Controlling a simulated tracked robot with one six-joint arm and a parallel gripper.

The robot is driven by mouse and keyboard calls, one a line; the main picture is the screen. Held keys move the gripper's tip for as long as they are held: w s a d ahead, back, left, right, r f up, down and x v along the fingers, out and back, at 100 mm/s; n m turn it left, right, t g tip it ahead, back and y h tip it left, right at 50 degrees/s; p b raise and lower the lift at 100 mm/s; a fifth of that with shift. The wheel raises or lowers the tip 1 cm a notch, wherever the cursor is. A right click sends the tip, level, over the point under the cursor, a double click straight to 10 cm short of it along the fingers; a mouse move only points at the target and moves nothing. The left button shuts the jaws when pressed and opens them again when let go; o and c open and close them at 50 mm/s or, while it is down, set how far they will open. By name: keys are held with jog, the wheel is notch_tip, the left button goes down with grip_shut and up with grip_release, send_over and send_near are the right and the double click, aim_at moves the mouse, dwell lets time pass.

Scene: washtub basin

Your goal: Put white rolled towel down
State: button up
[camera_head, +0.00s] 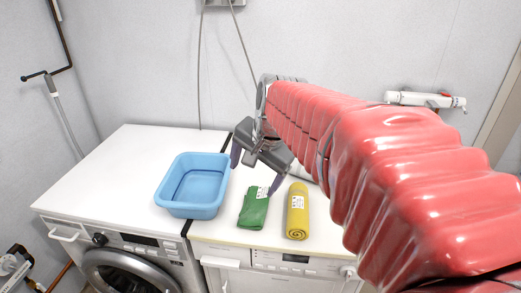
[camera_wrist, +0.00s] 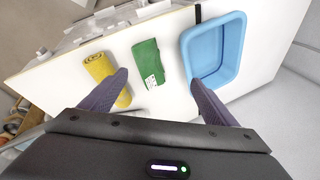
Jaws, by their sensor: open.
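My gripper (camera_head: 256,170) is open above the back of the white machine tops, with its two dark fingers spread apart. In the wrist view its fingers (camera_wrist: 158,77) reach up from the bottom with nothing held between them. A green folded towel (camera_head: 254,208) with a white label lies in front of my gripper. A yellow rolled towel (camera_head: 297,212) lies to its right.
A blue basin (camera_head: 188,194) stands left of the green towel, near the gap between the two machines. The left white top (camera_head: 125,160) has free room. A pipe fitting (camera_head: 425,99) is on the back wall. My red-sleeved arm hides the right side.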

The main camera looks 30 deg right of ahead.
jog(key=w+d+f+m, duration=0.1)
jog(key=d+m, duration=0.4)
jog(key=d, duration=0.6)
jog(key=w+d+f+m, duration=0.2)
jog(key=d+f+m, duration=0.2)
jog(key=d, duration=0.7)
jog(key=w+d+f+m, duration=0.2)
jog(key=d+m, duration=0.6)
jog(key=d, duration=0.3)
jog(key=shift+d+f, duration=0.25)
jog(key=x, duration=0.8)
jog(key=shift+w+a+f, duration=0.1)
jog(key=shift+w+f, duration=0.15)
jog(key=shift+a+x, duration=0.15)
jog(key=shift+x, duration=1.15)
jog(key=shift+a+x, duration=0.1)
jog(key=shift+x, duration=1.2)
